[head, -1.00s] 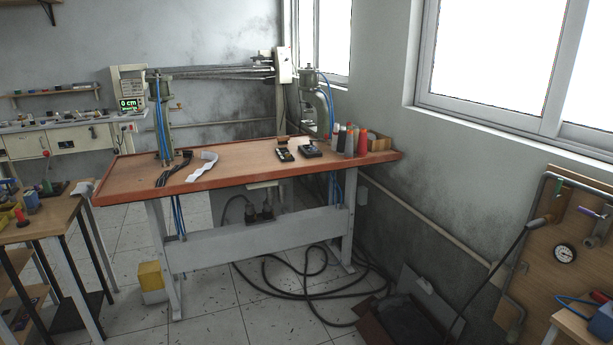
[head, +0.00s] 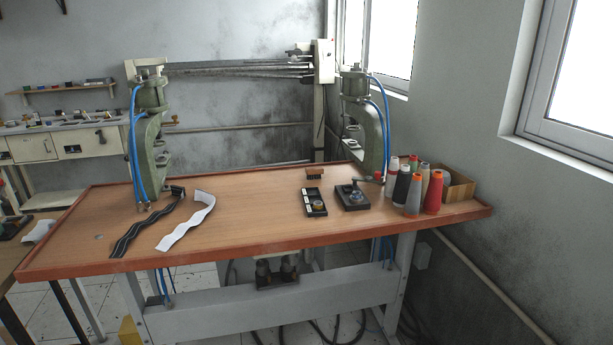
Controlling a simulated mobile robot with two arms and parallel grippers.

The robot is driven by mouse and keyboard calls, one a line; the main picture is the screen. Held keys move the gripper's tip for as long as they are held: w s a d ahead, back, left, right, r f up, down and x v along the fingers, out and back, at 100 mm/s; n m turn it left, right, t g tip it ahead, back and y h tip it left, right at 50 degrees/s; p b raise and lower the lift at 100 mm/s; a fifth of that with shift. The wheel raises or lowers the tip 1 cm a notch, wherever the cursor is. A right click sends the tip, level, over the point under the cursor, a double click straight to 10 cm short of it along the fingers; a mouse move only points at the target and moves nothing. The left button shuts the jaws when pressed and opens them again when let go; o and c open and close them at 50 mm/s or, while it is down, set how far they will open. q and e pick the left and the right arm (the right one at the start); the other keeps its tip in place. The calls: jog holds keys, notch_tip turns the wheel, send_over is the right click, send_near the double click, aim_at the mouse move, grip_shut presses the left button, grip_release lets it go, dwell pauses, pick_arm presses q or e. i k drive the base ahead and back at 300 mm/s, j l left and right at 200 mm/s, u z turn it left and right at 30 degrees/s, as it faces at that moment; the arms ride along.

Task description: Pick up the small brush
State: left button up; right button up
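A small reddish-brown block with a darker underside, which looks like the small brush (head: 315,173), sits on the wooden worktable (head: 255,215) near its back, right of the middle. It stands just behind a black tray (head: 314,203) with small compartments. Its bristles are too small to make out clearly. Neither of my grippers shows in the head view.
A black device (head: 352,198) stands right of the tray. Several thread cones, one red (head: 433,193), and a cardboard box (head: 459,187) fill the right end. Green presses (head: 150,140) (head: 372,135) stand at both sides. Black and white strips (head: 187,222) lie left; the front middle is clear.

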aim_at(312, 172)
jog(key=i+l+u, duration=0.1)
jog(key=u, duration=0.25)
jog(key=i+l+u, duration=0.1)
jog(key=u, duration=0.3)
jog(key=i+l+u, duration=0.15)
jog(key=u, duration=0.2)
